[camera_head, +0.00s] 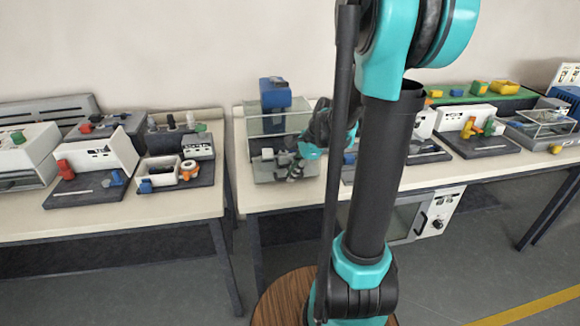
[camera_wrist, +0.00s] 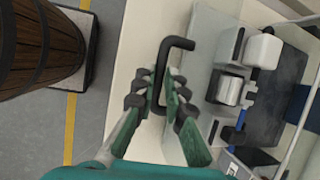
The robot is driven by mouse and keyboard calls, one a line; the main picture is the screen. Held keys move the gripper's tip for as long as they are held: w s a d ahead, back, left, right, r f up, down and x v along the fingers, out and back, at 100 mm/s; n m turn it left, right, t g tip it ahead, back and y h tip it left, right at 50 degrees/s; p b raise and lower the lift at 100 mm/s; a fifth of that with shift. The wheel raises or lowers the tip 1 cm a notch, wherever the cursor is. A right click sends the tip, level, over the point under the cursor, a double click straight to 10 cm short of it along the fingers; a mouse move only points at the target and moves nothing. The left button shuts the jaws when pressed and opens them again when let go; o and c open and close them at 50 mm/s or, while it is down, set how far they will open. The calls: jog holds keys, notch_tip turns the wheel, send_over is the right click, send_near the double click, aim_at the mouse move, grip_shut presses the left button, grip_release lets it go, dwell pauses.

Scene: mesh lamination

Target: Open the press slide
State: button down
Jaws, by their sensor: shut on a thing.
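The press (camera_head: 262,125) stands on the middle table in the head view, with a blue block on top and clear panels. My gripper (camera_head: 294,171) is low at its front. In the wrist view a black bent handle (camera_wrist: 178,43) sticks out from the front edge of the pale grey base (camera_wrist: 207,50). My gripper (camera_wrist: 161,88) is shut on this handle, with one green finger on each side. The handle's bend shows beyond the fingertips.
A wooden barrel (camera_wrist: 38,45) stands at upper left. Another table (camera_head: 190,205) with several devices is at left.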

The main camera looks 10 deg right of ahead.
dwell(0.3)
jog(key=c, duration=1.6)
grip_release()
jog(key=shift+o, duration=0.2)
jog(key=shift+s, duration=0.1)
jog(key=v, duration=1.2)
jog(key=s+a+f+n+t+h, duration=0.1)
jog(key=s+f+n+h, duration=0.3)
jog(key=s+f+n, duration=1)
jog(key=f+n+t, duration=0.1)
jog(key=n, duration=0.2)
jog(key=shift+a+f+h, duration=0.25)
jog(key=shift+f+h, duration=0.05)
jog(key=shift+f, duration=0.05)
